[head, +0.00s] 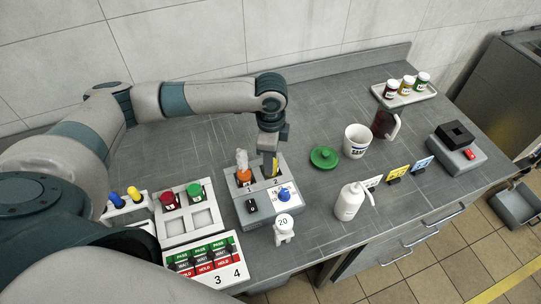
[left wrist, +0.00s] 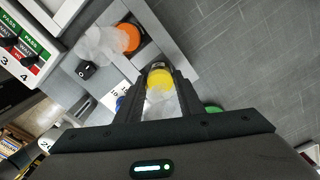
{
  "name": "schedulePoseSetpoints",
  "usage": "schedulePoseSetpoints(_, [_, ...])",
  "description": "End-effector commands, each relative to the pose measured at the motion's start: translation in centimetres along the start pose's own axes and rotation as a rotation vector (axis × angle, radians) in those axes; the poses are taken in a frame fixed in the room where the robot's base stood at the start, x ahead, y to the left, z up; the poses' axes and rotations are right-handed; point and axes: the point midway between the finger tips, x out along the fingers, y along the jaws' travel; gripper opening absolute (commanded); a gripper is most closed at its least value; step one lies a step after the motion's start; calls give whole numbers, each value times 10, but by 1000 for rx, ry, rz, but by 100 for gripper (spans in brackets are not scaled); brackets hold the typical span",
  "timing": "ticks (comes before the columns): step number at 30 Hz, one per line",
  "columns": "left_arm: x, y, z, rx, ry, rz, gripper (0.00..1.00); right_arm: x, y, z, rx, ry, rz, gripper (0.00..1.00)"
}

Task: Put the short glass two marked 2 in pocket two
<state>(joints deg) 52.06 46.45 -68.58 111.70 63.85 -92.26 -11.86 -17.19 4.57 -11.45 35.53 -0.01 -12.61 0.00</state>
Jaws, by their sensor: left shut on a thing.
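My left gripper (head: 270,158) points down over the right-hand pocket, numbered 2, of the grey two-pocket mixer (head: 247,205). It is shut on a short glass with yellow in it (left wrist: 158,78), which shows between the fingers in the left wrist view. In the head view a strip of yellow (head: 270,166) shows at the pocket's mouth. The fingers hide most of the glass, its mark cannot be read, and how deep it sits is unclear. A clear glass with orange in it (head: 243,173) stands in pocket 1. My right gripper is not in view.
The mixer has a black switch (head: 252,206) and a blue knob (head: 284,195). A white piece marked 20 (head: 283,226) stands in front. A red and green button panel (head: 186,213) is left.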

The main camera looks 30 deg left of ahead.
Motion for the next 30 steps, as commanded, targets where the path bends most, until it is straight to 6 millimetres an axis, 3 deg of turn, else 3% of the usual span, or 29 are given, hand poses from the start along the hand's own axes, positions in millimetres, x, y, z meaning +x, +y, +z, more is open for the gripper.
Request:
schedulePoseSetpoints(12, [14, 0, 0, 0, 1, 0, 9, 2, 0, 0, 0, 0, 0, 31])
schedulePoseSetpoints(26, [16, 0, 0, 0, 1, -1, 9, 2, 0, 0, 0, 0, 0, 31])
schedulePoseSetpoints(27, [16, 0, 0, 0, 1, -1, 44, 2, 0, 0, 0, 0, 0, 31])
schedulePoseSetpoints(29, [16, 0, 0, 0, 1, -1, 56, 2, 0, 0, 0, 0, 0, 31])
schedulePoseSetpoints(30, [16, 0, 0, 0, 0, 0, 56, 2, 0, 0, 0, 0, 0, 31])
